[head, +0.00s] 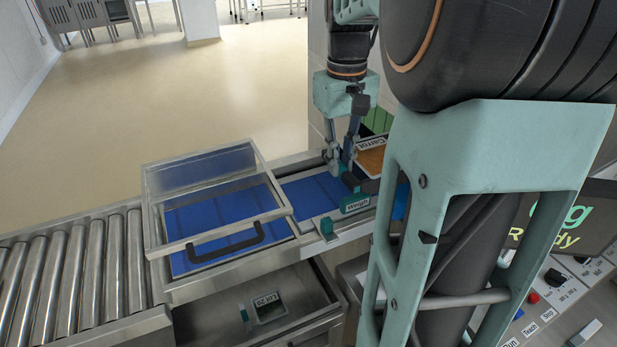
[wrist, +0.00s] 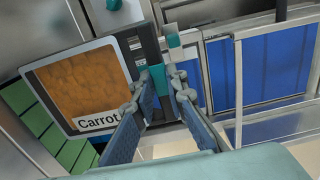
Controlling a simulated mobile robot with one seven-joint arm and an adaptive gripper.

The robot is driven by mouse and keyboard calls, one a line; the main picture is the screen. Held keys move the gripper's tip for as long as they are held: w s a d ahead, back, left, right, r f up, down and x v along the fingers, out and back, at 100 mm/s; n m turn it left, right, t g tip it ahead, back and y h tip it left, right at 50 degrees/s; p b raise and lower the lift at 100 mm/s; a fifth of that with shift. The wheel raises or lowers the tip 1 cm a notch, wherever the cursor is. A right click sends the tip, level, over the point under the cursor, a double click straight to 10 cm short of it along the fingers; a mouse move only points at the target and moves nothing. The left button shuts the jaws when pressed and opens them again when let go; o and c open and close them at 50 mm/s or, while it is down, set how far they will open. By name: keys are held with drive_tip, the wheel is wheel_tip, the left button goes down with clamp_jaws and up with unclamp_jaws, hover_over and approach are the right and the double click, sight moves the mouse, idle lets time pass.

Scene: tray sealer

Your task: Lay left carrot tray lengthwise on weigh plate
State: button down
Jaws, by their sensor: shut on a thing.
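A carrot tray (head: 371,160) with orange contents, a pale rim and a "Carrot" label shows just right of my gripper (head: 343,172) in the head view. In the wrist view the carrot tray (wrist: 75,86) lies left of my fingers, beside a dark slotted bar. My gripper (wrist: 161,82) is closed around a small teal block (wrist: 158,88) next to that bar. I cannot tell whether the block is joined to the tray.
A clear-lidded frame with a dark handle (head: 226,242) covers part of the blue belt (head: 312,192). Rollers (head: 85,268) lie left. A drawer (head: 297,322) stands open below. Green slats (wrist: 38,132) lie beside the tray. A control panel (head: 560,300) is at right.

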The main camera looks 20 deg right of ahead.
drive_tip(key=shift+w+a+f, duration=0.1)
drive_tip(key=shift+w+f, duration=0.2)
drive_tip(key=shift+f, duration=0.2)
drive_tip(key=w+a+f+p, duration=0.1)
drive_tip(key=w+a+f, duration=0.25)
drive_tip(key=w, duration=0.45)
approach(294, 197)
drive_tip(key=shift+s+d+f, duration=0.1)
drive_tip(key=shift+s, duration=0.3)
drive_tip(key=shift+w+a+f, duration=0.2)
drive_tip(key=shift+w+f, duration=0.2)
drive_tip(key=shift+f, duration=1.65)
drive_tip(key=c, duration=2.3)
unclamp_jaws()
drive_tip(key=shift+f, duration=0.2)
drive_tip(key=shift+c, duration=0.2)
drive_tip(key=o, duration=0.4)
drive_tip(key=shift+d, duration=0.1)
